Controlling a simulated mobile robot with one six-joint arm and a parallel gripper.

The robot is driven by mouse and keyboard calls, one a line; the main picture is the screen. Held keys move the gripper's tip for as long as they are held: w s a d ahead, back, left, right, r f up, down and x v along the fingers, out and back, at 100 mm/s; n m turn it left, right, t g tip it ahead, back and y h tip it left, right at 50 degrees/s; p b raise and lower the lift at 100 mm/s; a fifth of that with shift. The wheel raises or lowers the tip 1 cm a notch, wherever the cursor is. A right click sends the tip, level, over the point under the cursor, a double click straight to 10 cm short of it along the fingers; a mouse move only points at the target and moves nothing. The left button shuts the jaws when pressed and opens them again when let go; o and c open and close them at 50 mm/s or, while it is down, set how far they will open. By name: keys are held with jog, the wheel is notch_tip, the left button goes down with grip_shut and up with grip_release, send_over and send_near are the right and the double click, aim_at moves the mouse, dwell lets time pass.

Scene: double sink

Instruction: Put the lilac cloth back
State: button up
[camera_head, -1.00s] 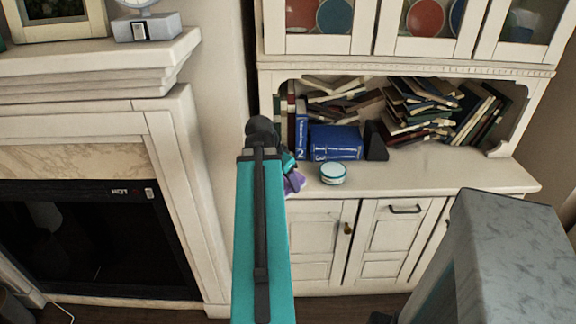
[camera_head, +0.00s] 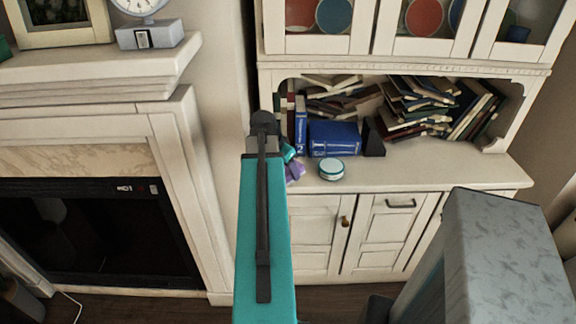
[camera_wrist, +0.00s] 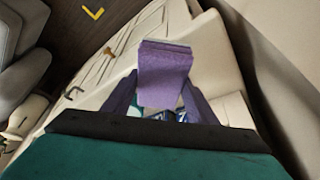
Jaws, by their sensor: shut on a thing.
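The lilac cloth (camera_wrist: 165,75) is in the wrist view, folded and held between the two dark fingers of my gripper (camera_wrist: 160,103). In the head view only a small part of the cloth (camera_head: 294,171) shows, beside the end of my teal arm and over the left end of the cabinet counter. My gripper is shut on the cloth. In the head view its fingers are mostly hidden behind my arm. I cannot tell whether the cloth touches the counter.
The white cabinet counter (camera_head: 430,174) holds a round white-and-teal tin (camera_head: 331,168), a lying blue book (camera_head: 334,138) and heaped books (camera_head: 420,105). The counter's front right is clear. A fireplace (camera_head: 90,235) with a mantel clock (camera_head: 140,8) stands at left.

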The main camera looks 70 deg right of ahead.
jog(key=shift+w+d+f+p, duration=0.1)
jog(key=shift+w+d+p, duration=0.15)
jog(key=shift+d, duration=0.75)
jog(key=shift+w+d+f+p, duration=0.1)
jog(key=shift+w+d+p, duration=0.15)
jog(key=shift+d, duration=0.75)
jog(key=shift+w+d+f+p, duration=0.15)
jog(key=shift+w+d, duration=0.2)
jog(key=shift+d, duration=0.65)
jog(key=shift+f+p, duration=0.55)
jog(key=shift+f, duration=1.15)
jog(key=shift+f, duration=0.1)
jog(key=o, duration=0.9)
jog(key=shift+o, duration=0.2)
jog(key=shift+a+r, duration=0.1)
jog(key=shift+r, duration=0.15)
jog(key=b+v, duration=0.2)
jog(key=v, duration=0.9)
jog(key=shift+r, duration=0.35)
